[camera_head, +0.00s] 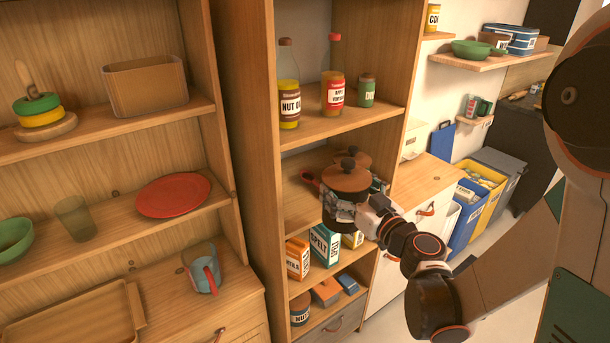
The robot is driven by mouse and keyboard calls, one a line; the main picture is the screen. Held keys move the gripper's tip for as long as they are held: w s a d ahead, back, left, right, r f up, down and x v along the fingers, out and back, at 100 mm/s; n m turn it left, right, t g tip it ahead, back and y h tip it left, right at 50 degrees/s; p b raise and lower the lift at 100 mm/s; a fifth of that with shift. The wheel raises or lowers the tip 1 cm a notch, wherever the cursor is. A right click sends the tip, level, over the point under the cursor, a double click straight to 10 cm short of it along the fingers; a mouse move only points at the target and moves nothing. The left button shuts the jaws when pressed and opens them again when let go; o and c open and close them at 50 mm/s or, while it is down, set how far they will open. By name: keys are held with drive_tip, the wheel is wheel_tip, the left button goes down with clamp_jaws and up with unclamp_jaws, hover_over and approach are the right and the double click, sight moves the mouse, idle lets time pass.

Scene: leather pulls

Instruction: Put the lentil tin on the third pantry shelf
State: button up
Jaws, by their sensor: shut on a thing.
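My gripper (343,208) reaches in from the right to the front of the tall pantry cabinet (258,150). It is shut on a round tin with a brown, knobbed lid (346,179), held upright. The gripper hides most of the tin's body, and I cannot read a label that marks it as lentils. The shelf with boxes is below the gripper: an orange-and-white box (298,258), a teal box marked SPELT (324,245) and a yellow-and-white box (353,239) stand on it. I cannot tell whether the tin touches a shelf.
Behind the held tin is another brown lid (358,158); a red handle (309,178) shows to the left. The shelf above holds a NUT OIL bottle (290,103), a red-labelled bottle (333,93) and a green jar (366,92). A tin (300,309) and boxes (326,292) sit lowest.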

drive_tip(key=s+a+b+x, duration=0.1)
drive_tip(key=a+b+x, duration=0.1)
drive_tip(key=x, duration=1.6)
wheel_tip(320, 180, down, 7)
drive_tip(key=b, duration=0.1)
drive_tip(key=shift+w+b, duration=0.3)
drive_tip(key=shift+a, duration=0.1)
drive_tip(key=shift+f, duration=0.1)
drive_tip(key=o, duration=1.7)
drive_tip(key=shift+f, duration=0.1)
drive_tip(key=shift+o, duration=0.7)
